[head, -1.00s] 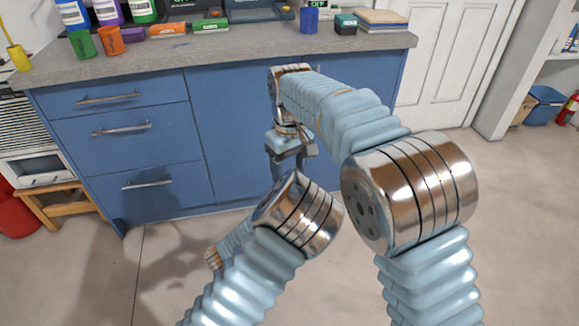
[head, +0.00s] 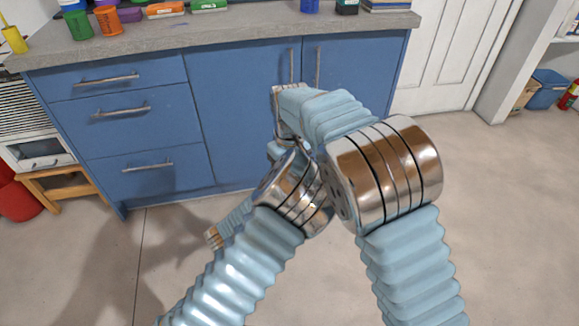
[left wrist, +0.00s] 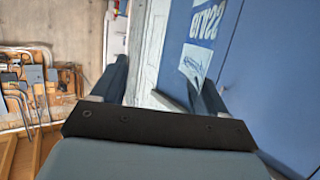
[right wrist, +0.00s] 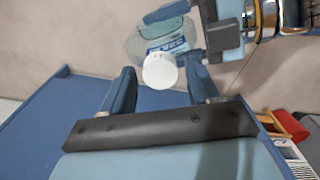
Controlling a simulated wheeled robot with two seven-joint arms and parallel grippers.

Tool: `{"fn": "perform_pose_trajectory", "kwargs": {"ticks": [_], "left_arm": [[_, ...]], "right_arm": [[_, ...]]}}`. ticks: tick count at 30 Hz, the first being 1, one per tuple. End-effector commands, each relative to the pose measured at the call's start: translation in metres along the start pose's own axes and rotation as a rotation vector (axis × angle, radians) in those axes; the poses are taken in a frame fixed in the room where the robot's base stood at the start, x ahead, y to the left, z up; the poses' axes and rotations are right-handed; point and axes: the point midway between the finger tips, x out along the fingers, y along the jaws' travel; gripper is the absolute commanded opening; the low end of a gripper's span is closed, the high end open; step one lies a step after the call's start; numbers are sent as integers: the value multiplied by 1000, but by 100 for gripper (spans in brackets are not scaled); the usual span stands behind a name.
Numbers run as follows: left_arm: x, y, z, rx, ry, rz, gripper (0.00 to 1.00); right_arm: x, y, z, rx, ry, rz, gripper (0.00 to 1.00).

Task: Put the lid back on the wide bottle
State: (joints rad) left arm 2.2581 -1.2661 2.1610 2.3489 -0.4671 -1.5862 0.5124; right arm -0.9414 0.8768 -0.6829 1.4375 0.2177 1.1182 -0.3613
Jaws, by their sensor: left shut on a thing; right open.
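A clear wide bottle (right wrist: 135,45) with a blue label (right wrist: 168,45) shows in the right wrist view, beyond my right gripper. My left gripper (right wrist: 215,25) is shut on it from the top right of that view. A round white lid (right wrist: 160,72) is at the bottle end facing my right gripper; whether it is fully seated cannot be told. My right gripper (right wrist: 160,68) is open, its fingertips on either side of the lid. In the left wrist view, large lettering (left wrist: 197,45) shows near my left gripper's fingers (left wrist: 160,85). In the head view my arms hide the bottle and lid.
A blue cabinet (head: 235,110) with a grey countertop (head: 240,36) stands ahead. Several cups and small boxes, including a green cup (head: 80,25), are on it. A wooden stool (head: 70,190) stands at the left.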

Motion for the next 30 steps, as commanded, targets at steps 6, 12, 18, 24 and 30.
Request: {"fn": "perform_pose_trajectory", "kwargs": {"ticks": [6,12,18,24,30], "left_arm": [[0,0,0,0,1,0,0],[0,0,0,0,1,0,0],[0,0,0,0,1,0,0],[0,0,0,0,1,0,0],[0,0,0,0,1,0,0]], "right_arm": [[0,0,0,0,0,0,56],[0,0,0,0,1,0,25],[-1,0,0,7,1,-1,2],[-1,0,0,10,1,0,45],[-1,0,0,9,1,0,68]]}}
